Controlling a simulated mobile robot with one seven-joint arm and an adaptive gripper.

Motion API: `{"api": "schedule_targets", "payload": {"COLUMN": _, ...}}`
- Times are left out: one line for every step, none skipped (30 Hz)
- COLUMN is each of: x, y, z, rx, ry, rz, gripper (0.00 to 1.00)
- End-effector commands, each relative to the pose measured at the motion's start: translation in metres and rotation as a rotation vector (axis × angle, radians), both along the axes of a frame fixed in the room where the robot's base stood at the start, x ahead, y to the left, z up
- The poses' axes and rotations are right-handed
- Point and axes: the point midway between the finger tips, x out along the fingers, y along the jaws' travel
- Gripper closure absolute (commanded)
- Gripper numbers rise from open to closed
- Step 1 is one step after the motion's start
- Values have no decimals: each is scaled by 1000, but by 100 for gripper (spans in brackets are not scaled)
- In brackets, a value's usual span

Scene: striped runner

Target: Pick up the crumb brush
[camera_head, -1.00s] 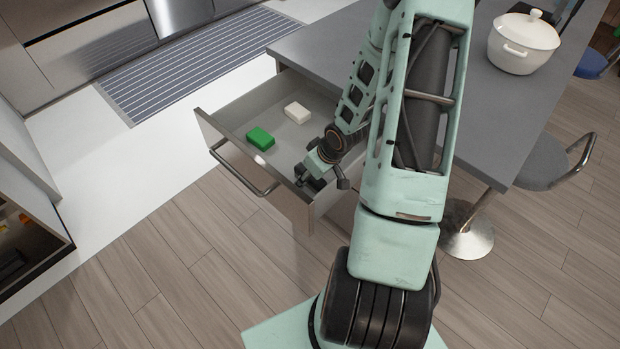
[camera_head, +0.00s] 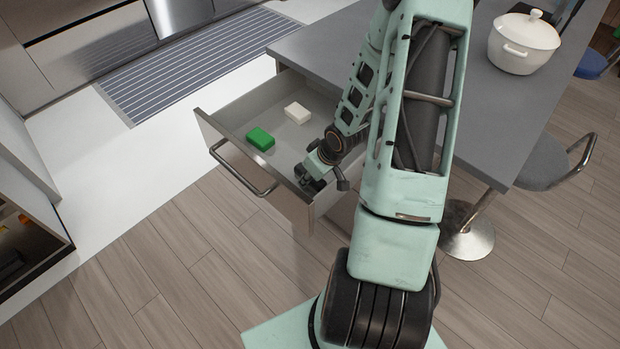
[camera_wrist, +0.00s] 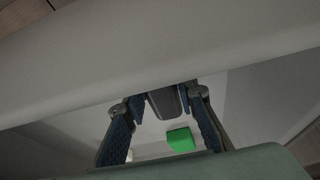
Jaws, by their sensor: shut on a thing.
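My gripper (camera_head: 309,181) is low inside the open drawer (camera_head: 231,127), at its front right corner. In the wrist view my gripper (camera_wrist: 164,101) has its two blue-padded fingers on either side of a dark grey thing, which looks like the crumb brush (camera_wrist: 168,102). The fingertips are shut on it. Only part of the brush shows; the drawer wall lies close beyond it. In the head view I cannot make the brush out apart from the dark fingers.
A green block (camera_head: 260,138) and a white block (camera_head: 297,113) lie in the drawer, clear of my gripper. The drawer's front with its bar handle (camera_head: 243,172) stands close by. The grey counter (camera_head: 470,110) overhangs behind, with a white pot (camera_head: 524,45) on it.

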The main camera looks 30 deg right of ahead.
Motion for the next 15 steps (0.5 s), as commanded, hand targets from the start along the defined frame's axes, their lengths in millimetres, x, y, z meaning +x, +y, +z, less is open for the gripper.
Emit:
{"api": "schedule_targets", "payload": {"x": 0, "y": 0, "z": 0, "rx": 0, "ry": 0, "rz": 0, "gripper": 91}}
{"api": "schedule_targets", "payload": {"x": 0, "y": 0, "z": 0, "rx": 0, "ry": 0, "rz": 0, "gripper": 94}}
{"api": "schedule_targets", "payload": {"x": 0, "y": 0, "z": 0, "rx": 0, "ry": 0, "rz": 0, "gripper": 99}}
{"api": "schedule_targets", "payload": {"x": 0, "y": 0, "z": 0, "rx": 0, "ry": 0, "rz": 0, "gripper": 100}}
{"api": "schedule_targets", "payload": {"x": 0, "y": 0, "z": 0, "rx": 0, "ry": 0, "rz": 0, "gripper": 100}}
{"api": "schedule_targets", "payload": {"x": 0, "y": 0, "z": 0, "rx": 0, "ry": 0, "rz": 0, "gripper": 100}}
{"api": "schedule_targets", "payload": {"x": 0, "y": 0, "z": 0, "rx": 0, "ry": 0, "rz": 0, "gripper": 100}}
{"api": "schedule_targets", "payload": {"x": 0, "y": 0, "z": 0, "rx": 0, "ry": 0, "rz": 0, "gripper": 100}}
{"api": "schedule_targets", "payload": {"x": 0, "y": 0, "z": 0, "rx": 0, "ry": 0, "rz": 0, "gripper": 100}}
{"api": "schedule_targets", "payload": {"x": 0, "y": 0, "z": 1, "rx": 0, "ry": 0, "rz": 0, "gripper": 100}}
{"api": "schedule_targets", "payload": {"x": 0, "y": 0, "z": 3, "rx": 0, "ry": 0, "rz": 0, "gripper": 100}}
{"api": "schedule_targets", "payload": {"x": 0, "y": 0, "z": 5, "rx": 0, "ry": -1, "rz": 0, "gripper": 100}}
{"api": "schedule_targets", "payload": {"x": 0, "y": 0, "z": 8, "rx": -1, "ry": -1, "rz": 0, "gripper": 100}}
{"api": "schedule_targets", "payload": {"x": 0, "y": -1, "z": 12, "rx": 0, "ry": -1, "rz": -2, "gripper": 100}}
{"api": "schedule_targets", "payload": {"x": 0, "y": -1, "z": 18, "rx": 0, "ry": -2, "rz": -4, "gripper": 100}}
